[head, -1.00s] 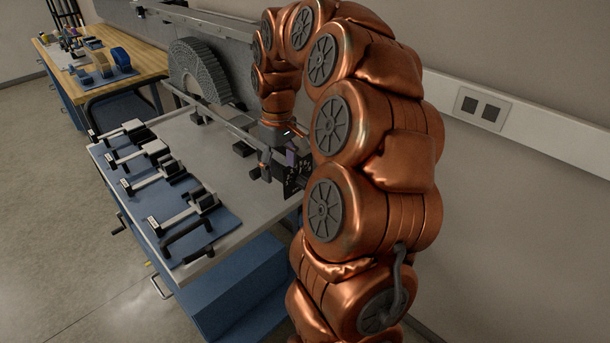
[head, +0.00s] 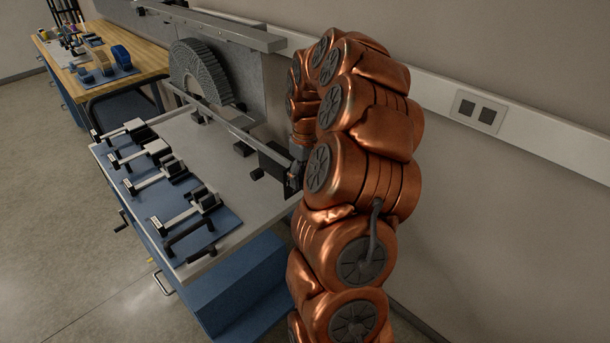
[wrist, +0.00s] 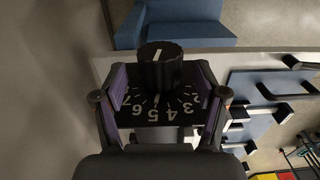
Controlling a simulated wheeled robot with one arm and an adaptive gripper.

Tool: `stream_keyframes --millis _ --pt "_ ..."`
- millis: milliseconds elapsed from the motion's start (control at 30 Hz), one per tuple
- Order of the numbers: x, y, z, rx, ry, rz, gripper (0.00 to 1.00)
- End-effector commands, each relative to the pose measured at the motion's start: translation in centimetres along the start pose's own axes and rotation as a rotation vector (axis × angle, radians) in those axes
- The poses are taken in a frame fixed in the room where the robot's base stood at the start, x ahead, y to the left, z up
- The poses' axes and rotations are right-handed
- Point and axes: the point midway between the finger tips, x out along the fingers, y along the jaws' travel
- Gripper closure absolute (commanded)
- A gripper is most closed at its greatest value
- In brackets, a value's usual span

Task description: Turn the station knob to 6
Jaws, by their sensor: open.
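The station knob (wrist: 161,66) is a black ribbed cylinder with a white line on its top face, in the middle of the wrist view. My gripper (wrist: 163,82) is open, with a purple-padded finger on each side of the knob. Gaps show between the knob and both fingers. In the head view my arm hides most of the gripper, and I cannot make out the knob's setting there.
The grey bench (head: 230,185) carries a blue mat (head: 213,232) with several black-and-white clamp-like tools. A grey ribbed arc (head: 200,72) and a long rail stand behind. A wooden bench (head: 143,67) is at the far left. Open floor lies at front left.

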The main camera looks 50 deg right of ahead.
Motion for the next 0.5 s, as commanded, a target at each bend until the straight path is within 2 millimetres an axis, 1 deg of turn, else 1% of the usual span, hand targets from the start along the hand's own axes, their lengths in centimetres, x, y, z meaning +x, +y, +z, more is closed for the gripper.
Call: stream_keyframes --millis 100,200,433,467,500 --pt "0.77 -0.03 0.08 0.001 -0.002 -0.001 0.28" --pt "1.11 -0.03 0.04 0.0 -0.001 -0.001 0.28" --pt "1.18 -0.04 0.02 0.0 0.0 0.0 0.28" --pt "1.17 -0.04 0.02 0.0 0.0 0.0 0.29" --pt "1.16 -0.04 0.02 0.0 0.0 0.0 0.33"
